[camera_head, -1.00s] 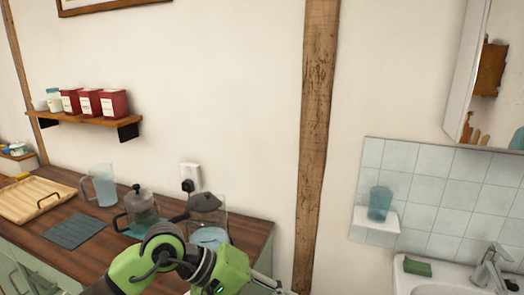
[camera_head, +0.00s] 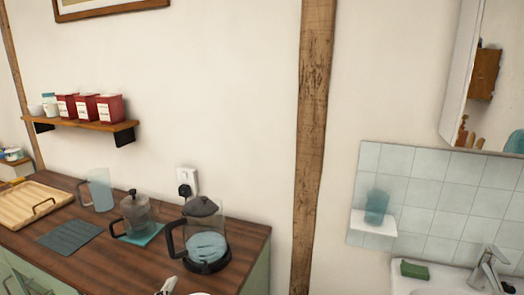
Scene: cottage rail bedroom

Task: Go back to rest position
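A small pale grey piece with a dark end (camera_head: 168,286) shows at the bottom edge, in front of the counter. It looks like a tip of my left gripper, but too little shows to tell whether it is open or shut. My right gripper is not in view. A glass kettle with a black lid and handle (camera_head: 205,240) stands upright at the counter's right end. A smaller glass press (camera_head: 136,212) stands on a teal mat to its left.
A wall shelf (camera_head: 85,124) carries red canisters. A sink (camera_head: 440,280) with a green soap bar (camera_head: 414,269) is at right.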

